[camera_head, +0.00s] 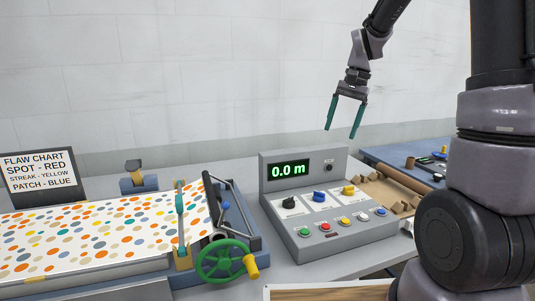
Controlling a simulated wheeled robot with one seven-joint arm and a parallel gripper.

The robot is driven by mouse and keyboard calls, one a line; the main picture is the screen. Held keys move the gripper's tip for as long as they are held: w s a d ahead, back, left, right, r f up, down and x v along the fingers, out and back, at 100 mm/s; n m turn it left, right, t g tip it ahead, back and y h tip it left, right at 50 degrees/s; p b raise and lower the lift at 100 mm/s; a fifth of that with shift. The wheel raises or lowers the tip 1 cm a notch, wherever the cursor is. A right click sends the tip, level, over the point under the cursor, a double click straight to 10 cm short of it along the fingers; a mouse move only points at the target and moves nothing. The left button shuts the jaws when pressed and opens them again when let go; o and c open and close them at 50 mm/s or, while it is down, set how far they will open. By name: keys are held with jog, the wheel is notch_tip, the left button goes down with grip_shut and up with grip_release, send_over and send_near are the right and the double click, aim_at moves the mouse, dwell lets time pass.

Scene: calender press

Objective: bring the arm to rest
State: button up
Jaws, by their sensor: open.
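My gripper (345,115) hangs in the air in the upper right of the head view, with its two teal fingers apart and pointing down. Nothing is between the fingers. It appears above and behind the grey control box (340,232), against the pale wall. My arm comes in from the top of the view, and large dark links of it fill the right side. The control box has a display (289,170) reading 0.0 m, several knobs and a row of coloured buttons.
A spotted sheet (90,232) lies on the press at left, with a green handwheel (222,261) at its near end. A flaw chart (40,174) stands behind it. A blue bench (402,158) with a cardboard roll (402,182) is at right. The air around my gripper is clear.

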jog(key=s+d+r+n+t, duration=0.1)
jog(key=s+r+t, duration=0.2)
jog(key=s, duration=0.7)
jog(key=s+r+n+t, duration=0.1)
jog(key=s+r+t, duration=0.3)
jog(key=s+r, duration=0.3)
jog(key=s, duration=0.3)
jog(key=shift+d+r+n+h, duration=0.25)
jog(key=shift+d+n+h, duration=0.05)
jog(key=shift+d, duration=0.1)
